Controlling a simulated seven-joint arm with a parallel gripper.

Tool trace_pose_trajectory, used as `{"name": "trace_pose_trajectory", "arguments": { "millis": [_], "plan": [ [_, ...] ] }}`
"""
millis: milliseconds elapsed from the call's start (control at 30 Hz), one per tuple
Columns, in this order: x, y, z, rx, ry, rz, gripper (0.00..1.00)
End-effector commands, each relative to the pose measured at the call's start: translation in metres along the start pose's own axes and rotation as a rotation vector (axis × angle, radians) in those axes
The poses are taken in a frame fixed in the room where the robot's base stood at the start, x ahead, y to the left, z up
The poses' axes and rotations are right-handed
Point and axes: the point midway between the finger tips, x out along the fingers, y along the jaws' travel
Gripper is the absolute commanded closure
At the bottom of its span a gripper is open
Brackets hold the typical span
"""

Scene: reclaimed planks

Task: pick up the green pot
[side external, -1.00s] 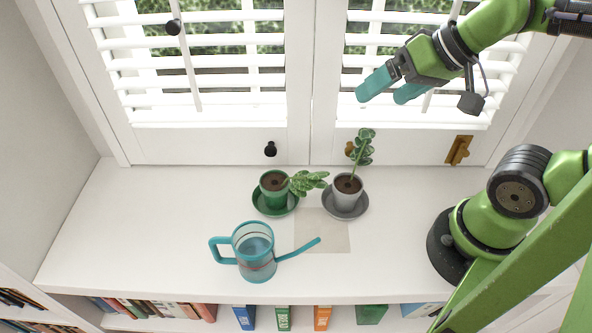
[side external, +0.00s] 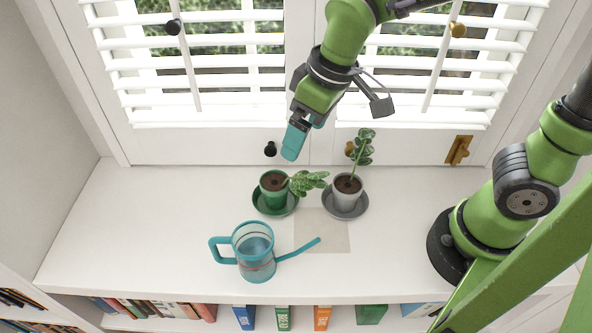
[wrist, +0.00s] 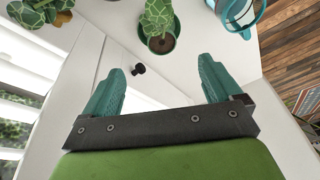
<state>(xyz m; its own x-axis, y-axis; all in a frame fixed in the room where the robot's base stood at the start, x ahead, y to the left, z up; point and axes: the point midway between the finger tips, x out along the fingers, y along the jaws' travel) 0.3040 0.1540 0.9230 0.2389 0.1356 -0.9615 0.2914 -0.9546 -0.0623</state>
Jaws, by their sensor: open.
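The green pot (side external: 267,200) holds dark soil and a leafy plant that leans right. It stands upright on a green saucer (side external: 291,209) on the white shelf top. In the wrist view the green pot (wrist: 161,45) shows at the top, beyond the fingertips, with leaves over part of it. My gripper (side external: 291,146) points down above and behind the pot, apart from it. In the wrist view my gripper (wrist: 163,75) has its two teal fingers spread wide with nothing between them.
A grey pot (side external: 345,191) with an upright plant stands close to the right on a grey saucer. A teal watering can (side external: 256,258) stands in front. Shutters with knobs (side external: 270,149) close off the back. The shelf's left side is clear.

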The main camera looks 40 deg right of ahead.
Motion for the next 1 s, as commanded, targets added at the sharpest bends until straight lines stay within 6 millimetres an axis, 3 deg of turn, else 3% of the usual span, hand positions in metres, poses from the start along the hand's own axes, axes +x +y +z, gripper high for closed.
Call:
{"name": "trace_pose_trajectory", "arguments": {
  "millis": [133, 233, 633, 1000],
  "plan": [
    [0.006, -0.007, -0.018, -0.094, -0.009, 0.028, 0.08],
    [0.013, -0.004, -0.019, -0.114, -0.009, 0.036, 0.08],
    [0.096, -0.002, -0.017, -0.112, -0.010, 0.035, 0.08],
    [0.130, -0.001, -0.018, -0.110, -0.007, 0.035, 0.08]
  ]
}}
